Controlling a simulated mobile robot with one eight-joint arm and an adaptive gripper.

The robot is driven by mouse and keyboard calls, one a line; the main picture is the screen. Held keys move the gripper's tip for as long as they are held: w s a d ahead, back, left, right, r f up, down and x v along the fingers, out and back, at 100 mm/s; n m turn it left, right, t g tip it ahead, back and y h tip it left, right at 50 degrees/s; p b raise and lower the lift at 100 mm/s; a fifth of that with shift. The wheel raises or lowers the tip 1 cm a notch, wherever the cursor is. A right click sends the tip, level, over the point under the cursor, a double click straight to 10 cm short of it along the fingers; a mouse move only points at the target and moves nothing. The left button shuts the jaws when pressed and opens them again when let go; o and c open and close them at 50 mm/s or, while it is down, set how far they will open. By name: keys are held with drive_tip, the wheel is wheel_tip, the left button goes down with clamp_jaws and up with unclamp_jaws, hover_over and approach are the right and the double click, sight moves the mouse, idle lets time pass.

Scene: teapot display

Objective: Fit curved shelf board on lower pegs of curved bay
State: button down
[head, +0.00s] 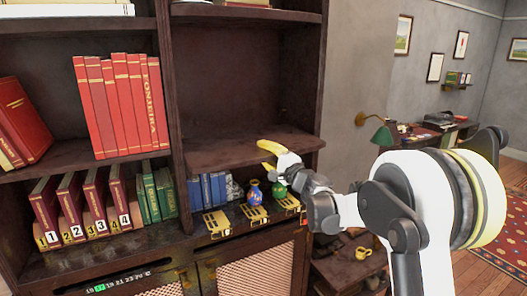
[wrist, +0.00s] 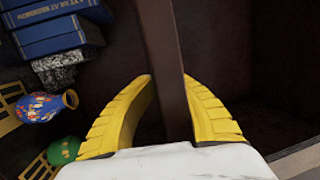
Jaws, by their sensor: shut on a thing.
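The curved shelf board (head: 228,152) is a dark brown plank lying roughly level inside the right bay (head: 245,70) of the bookcase. My gripper (head: 268,147) is at its front edge, with one yellow finger showing above the board in the head view. In the wrist view my gripper (wrist: 168,84) is shut on the board (wrist: 165,45), whose dark edge runs between the two yellow fingers. The lower pegs are hidden, so I cannot tell whether the board touches them.
Below the board stand blue books (head: 207,190), a blue patterned vase (head: 255,191) and a green vase (head: 279,191). Yellow numbered stands (head: 252,212) line the ledge in front. The bay above the board is clear.

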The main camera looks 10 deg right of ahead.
approach(245, 136)
drive_tip(key=shift+x, duration=2.25)
idle(0.4)
drive_tip(key=c, duration=1.6)
unclamp_jaws()
drive_tip(key=shift+f, duration=0.1)
drive_tip(key=shift+o, duration=1)
drive_tip(key=shift+s, duration=0.1)
drive_tip(key=shift+d, duration=0.1)
drive_tip(key=v, duration=1.2)
